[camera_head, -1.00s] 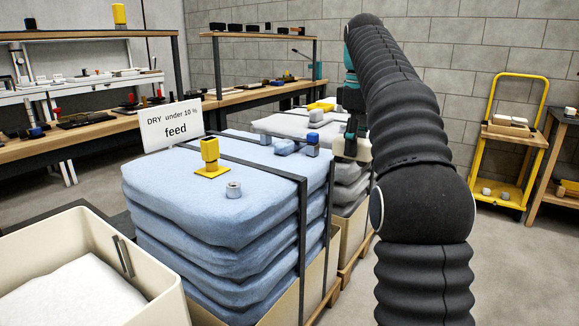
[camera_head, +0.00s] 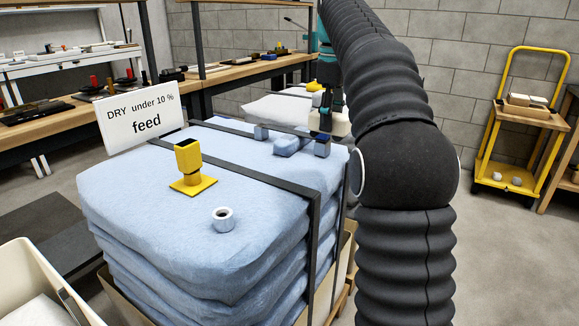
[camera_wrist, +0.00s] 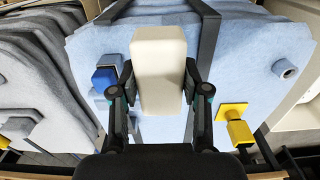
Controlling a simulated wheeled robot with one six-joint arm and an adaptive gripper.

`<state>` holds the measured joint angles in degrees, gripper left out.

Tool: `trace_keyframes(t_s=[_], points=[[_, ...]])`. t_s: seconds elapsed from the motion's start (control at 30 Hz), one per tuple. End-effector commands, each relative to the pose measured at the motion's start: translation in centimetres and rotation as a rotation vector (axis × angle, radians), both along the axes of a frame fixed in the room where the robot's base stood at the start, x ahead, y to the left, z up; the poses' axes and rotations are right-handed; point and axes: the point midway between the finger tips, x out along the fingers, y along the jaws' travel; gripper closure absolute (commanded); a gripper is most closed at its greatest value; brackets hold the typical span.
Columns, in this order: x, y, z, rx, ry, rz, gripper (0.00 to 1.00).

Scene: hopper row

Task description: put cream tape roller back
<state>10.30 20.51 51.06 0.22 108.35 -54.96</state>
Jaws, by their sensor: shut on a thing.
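My gripper (camera_wrist: 158,84) is shut on a cream block (camera_wrist: 158,50), which I take to be the cream tape roller; its roller is not distinguishable. The wrist view shows it between both fingers, above a pale blue stack. In the head view my gripper (camera_head: 328,108) is at the stack's far right edge, partly hidden by my arm, with the cream block (camera_head: 342,125) below it. I cannot tell whether the block touches anything.
The blue stack (camera_head: 130,190) has dark straps and a "feed" sign (camera_head: 140,118). On it are a yellow stand (camera_head: 188,168), a grey-white ring (camera_head: 223,219) and several blue pieces (camera_head: 287,145). A cream bin (camera_head: 30,265) is at lower left; a yellow trolley (camera_head: 515,125) stands right.

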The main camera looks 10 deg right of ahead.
Motion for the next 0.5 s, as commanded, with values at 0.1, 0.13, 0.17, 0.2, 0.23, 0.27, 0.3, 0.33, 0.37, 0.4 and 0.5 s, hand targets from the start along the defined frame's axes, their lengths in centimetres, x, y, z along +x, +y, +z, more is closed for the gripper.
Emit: trace_keyframes(t_s=[0.1, 0.13, 0.17, 0.2, 0.23, 0.27, 0.3, 0.33, 0.37, 0.4, 0.5], points=[[-0.5, 2.5, -1.8, 0.0, 0.0, 0.006, 0.94], [-0.7, 3.1, -2.2, 0.001, 0.001, 0.006, 0.94], [-0.7, 3.7, -2.5, 0.001, 0.001, 0.006, 0.94], [-0.9, 4.5, -2.9, 0.001, 0.001, 0.007, 0.94], [-1.0, 5.1, -3.3, 0.001, 0.001, 0.006, 0.94], [-1.1, 5.7, -3.7, 0.0, 0.0, 0.007, 0.94], [-1.3, 6.4, -4.1, 0.0, 0.001, 0.007, 0.94], [-1.4, 7.0, -4.4, 0.001, 0.001, 0.007, 0.94], [-1.5, 7.4, -4.6, 0.0, 0.0, 0.008, 0.94], [-1.6, 8.0, -5.0, 0.0, 0.0, 0.007, 0.94], [-1.7, 9.1, -5.5, 0.0, 0.001, 0.007, 0.94]])
